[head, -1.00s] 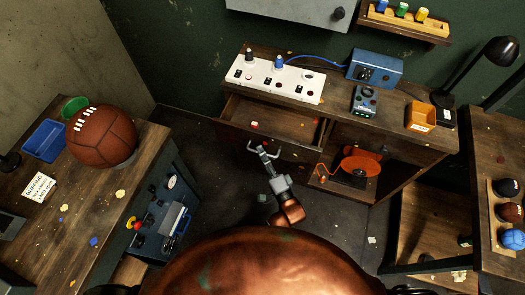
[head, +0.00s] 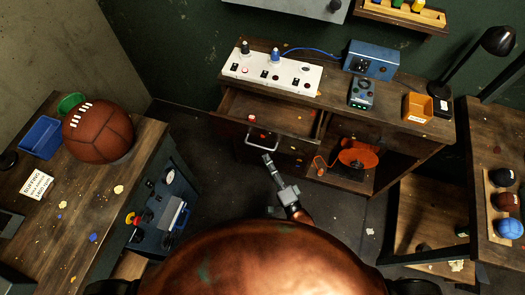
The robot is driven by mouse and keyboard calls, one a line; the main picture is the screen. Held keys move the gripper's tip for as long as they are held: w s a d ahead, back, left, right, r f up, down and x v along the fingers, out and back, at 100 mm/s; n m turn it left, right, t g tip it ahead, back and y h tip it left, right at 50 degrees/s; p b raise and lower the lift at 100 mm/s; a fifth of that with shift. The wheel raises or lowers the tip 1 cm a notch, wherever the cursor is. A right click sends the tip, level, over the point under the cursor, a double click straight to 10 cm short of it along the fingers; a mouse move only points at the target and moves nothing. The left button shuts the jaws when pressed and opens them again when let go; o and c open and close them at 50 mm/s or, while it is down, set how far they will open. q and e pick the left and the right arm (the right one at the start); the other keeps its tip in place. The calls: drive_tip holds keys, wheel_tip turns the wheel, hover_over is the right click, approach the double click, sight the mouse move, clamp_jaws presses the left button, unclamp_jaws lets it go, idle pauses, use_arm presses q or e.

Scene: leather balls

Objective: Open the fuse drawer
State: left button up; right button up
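The fuse drawer (head: 262,128) is the wooden drawer under the left part of the back bench. It stands pulled out, and its inside shows from above. Its pale bar handle (head: 262,147) is on the front face. My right gripper (head: 267,158) is just in front of and below the handle, its tips close to the bar with a small gap seeming to show. Its fingers look like one narrow bar from this angle, so their opening is hidden. Nothing shows held in it. My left gripper is not in view.
The bench carries a white switch panel (head: 285,72), a blue box (head: 372,60) and an orange bin (head: 418,108). An orange reel (head: 357,158) sits on the open shelf right of the drawer. A left table holds a brown ball (head: 97,132). Dark floor lies between.

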drive_tip(key=shift+v, duration=2.35)
